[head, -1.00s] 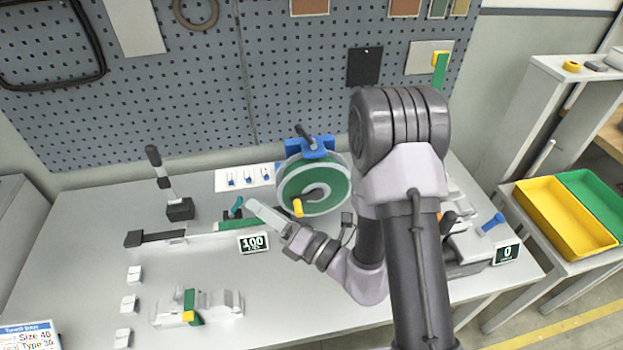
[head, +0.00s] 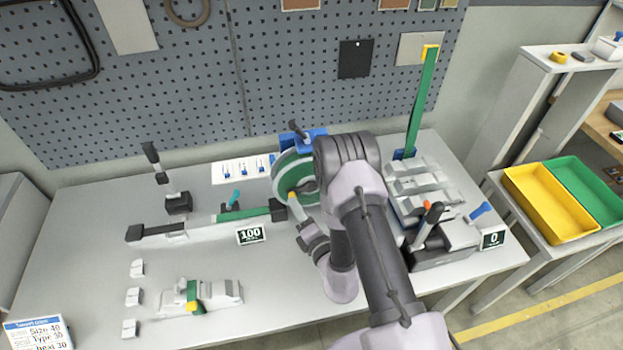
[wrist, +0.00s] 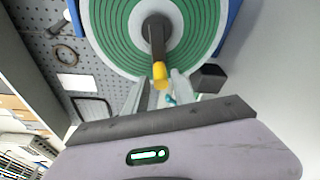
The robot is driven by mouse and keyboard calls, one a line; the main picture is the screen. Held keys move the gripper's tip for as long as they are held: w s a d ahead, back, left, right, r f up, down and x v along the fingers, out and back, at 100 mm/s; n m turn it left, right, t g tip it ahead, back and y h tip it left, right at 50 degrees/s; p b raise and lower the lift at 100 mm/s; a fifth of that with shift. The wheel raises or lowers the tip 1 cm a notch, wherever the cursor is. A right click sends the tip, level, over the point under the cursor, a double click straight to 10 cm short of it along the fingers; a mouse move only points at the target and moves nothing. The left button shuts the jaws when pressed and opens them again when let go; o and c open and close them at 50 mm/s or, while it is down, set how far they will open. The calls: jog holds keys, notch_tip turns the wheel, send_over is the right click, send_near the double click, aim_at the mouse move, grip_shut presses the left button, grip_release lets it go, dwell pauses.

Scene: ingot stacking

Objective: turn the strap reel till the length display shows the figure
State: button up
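The strap reel (head: 284,180), a green and white disc on a blue bracket, stands at the back of the bench, partly hidden by my arm. It also fills the top of the wrist view (wrist: 112,40). A card (head: 34,335) bears partly readable figures.
Grey ingots (head: 425,185) and a lever tool (head: 430,240) stand right of my arm, beside an upright green strap (head: 421,105). A rail with a dark end (head: 150,232) lies left.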

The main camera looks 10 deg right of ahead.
jog(key=shift+w, duration=0.1)
jog(key=c, duration=0.5)
notch_tip(320, 180, up, 2)
jog(key=shift+r+p, duration=0.15)
jog(key=shift+p, duration=0.8)
